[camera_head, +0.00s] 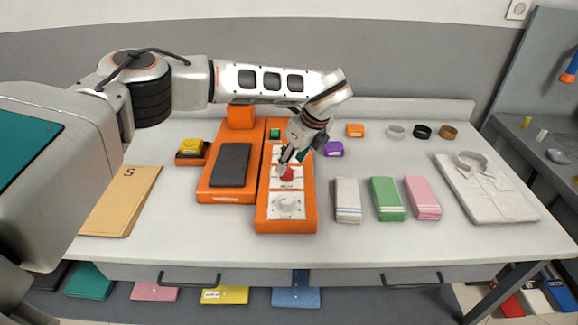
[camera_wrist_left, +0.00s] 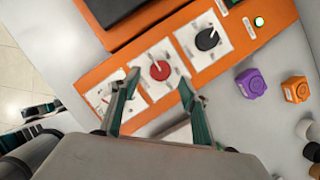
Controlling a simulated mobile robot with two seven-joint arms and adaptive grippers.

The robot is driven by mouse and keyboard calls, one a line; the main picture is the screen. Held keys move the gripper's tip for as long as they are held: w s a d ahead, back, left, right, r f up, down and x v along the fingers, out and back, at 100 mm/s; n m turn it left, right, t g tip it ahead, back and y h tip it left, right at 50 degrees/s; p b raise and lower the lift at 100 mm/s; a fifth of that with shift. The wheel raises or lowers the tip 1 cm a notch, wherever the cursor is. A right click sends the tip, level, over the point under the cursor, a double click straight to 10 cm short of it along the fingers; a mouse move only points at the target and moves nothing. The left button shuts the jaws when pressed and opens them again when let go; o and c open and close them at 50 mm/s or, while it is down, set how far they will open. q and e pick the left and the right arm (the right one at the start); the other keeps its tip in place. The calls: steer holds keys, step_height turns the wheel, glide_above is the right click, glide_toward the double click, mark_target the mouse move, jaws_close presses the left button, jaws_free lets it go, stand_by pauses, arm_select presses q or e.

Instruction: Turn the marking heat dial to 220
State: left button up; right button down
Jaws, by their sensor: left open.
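An orange control panel (camera_head: 263,222) carries a column of dials on white plates. The red dial (camera_head: 287,175) is in the middle and the white dial (camera_head: 286,203) is nearest the front. The black dial (camera_wrist_left: 207,40) shows in the left wrist view, but my gripper covers it in the head view. I cannot read the dial labels or numbers. My left gripper (camera_head: 287,161) is open and points down over the panel. In the left wrist view its fingertips (camera_wrist_left: 158,77) appear on either side of the red dial (camera_wrist_left: 161,70); contact is unclear. My right gripper is not in view.
A heat press with a dark plate (camera_head: 231,165) adjoins the panel on the left. A purple block (camera_head: 334,149) and an orange block (camera_head: 355,130) stand to the right. Folded cloths (camera_head: 387,199) and a folded shirt (camera_head: 487,195) lie farther right. A green light (camera_head: 275,134) is at the panel's back.

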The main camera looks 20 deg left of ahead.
mark_target(287, 171)
arm_select(q)
steer(key=x, duration=0.3)
steer(key=shift+a+f, duration=0.1)
steer(key=shift+f, duration=0.15)
steer(key=shift+w+a+f+p, duration=0.1)
steer(key=shift+w+f+p, duration=0.05)
steer(key=shift+f+p, duration=0.2)
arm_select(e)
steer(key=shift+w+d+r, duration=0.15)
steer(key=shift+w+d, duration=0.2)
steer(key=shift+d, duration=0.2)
arm_select(q)
steer(key=shift+c, duration=0.3)
steer(key=c, duration=1)
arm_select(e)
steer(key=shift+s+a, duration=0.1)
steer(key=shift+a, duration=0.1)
